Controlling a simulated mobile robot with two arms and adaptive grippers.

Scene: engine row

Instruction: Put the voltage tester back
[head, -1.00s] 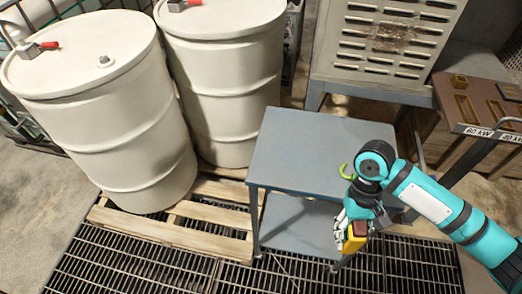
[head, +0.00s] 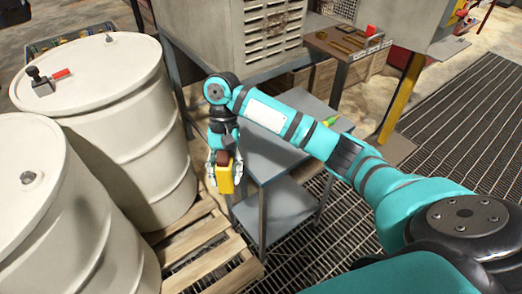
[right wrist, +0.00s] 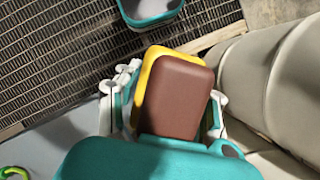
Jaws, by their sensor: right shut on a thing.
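The voltage tester (head: 225,183), a yellow block with a brown-red face, is held in my right gripper (head: 226,174). In the right wrist view the tester (right wrist: 178,97) sits between the white fingers, which press on its two sides. My right gripper points down and holds it in the air by the near left corner of the grey cart (head: 265,150), beside the white drums. My left gripper is not in view.
White drums (head: 105,110) stand on a wooden pallet (head: 200,248) at left. A green hook-like item (head: 331,121) lies on the cart top, partly behind my arm. A brown board with recesses (head: 345,42) is at the back. Open floor grating (head: 460,110) lies to the right.

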